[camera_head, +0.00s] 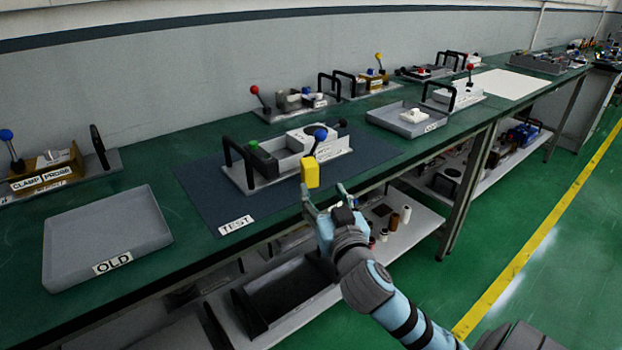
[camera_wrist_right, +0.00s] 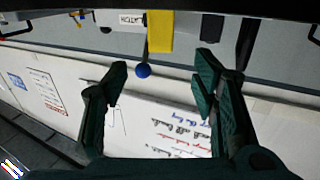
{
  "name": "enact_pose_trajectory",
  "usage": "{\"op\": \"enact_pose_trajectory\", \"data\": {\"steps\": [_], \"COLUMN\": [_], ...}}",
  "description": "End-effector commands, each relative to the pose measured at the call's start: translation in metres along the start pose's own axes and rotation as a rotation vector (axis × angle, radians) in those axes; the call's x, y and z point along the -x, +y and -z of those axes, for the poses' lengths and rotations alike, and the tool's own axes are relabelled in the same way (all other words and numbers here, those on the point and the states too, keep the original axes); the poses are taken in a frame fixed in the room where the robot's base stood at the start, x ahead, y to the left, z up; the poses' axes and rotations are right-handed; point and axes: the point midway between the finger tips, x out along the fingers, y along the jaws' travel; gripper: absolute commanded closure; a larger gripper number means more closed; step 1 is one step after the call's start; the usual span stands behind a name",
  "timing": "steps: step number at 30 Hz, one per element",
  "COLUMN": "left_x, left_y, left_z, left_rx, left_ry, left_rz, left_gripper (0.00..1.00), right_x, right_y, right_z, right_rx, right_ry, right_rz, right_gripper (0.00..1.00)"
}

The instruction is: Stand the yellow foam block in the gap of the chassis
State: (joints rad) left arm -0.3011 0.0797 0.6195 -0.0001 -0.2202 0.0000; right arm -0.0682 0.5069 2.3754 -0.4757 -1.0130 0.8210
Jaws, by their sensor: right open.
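The yellow foam block (camera_head: 310,173) is upright at the front of the chassis (camera_head: 262,178), just beyond my right gripper. It covers part of the chassis's front edge, so I cannot tell whether it stands in the gap. The chassis sits on a dark blue mat (camera_head: 205,190) and has a blue-knobbed lever (camera_head: 320,134). My right gripper (camera_head: 323,190) is open and empty. In the right wrist view the block (camera_wrist_right: 159,31) lies beyond and between the spread fingertips (camera_wrist_right: 163,62), apart from both, with the blue knob (camera_wrist_right: 143,70) beside it. My left gripper is out of view.
A grey tray marked OLD (camera_head: 105,235) lies empty at the left of the green bench. Another grey tray (camera_head: 405,118) is to the right of the chassis. Black handles (camera_head: 228,152) rise from the chassis's left. A lower shelf (camera_head: 395,240) holds small parts.

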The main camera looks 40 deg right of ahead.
Motion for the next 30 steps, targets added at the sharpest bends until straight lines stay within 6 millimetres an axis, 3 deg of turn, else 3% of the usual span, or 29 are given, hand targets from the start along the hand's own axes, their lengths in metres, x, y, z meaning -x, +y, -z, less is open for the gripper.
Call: {"op": "enact_pose_trajectory", "data": {"steps": [3,15,23,30], "left_x": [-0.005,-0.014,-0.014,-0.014], "left_y": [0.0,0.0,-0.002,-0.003], "left_z": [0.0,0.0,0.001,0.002], "left_rx": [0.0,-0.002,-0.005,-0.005], "left_ry": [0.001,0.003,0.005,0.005], "left_rz": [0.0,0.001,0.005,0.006], "left_gripper": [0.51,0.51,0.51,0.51], "right_x": [-0.032,-0.098,-0.106,-0.106], "right_y": [0.001,0.0,-0.001,-0.001], "right_z": [0.0,0.009,0.01,0.01], "right_rx": [0.001,0.001,0.002,0.003], "right_ry": [0.002,-0.002,-0.003,-0.003], "right_rz": [-0.002,-0.001,0.001,0.001], "right_gripper": [0.47,0.47,0.47,0.82]}}
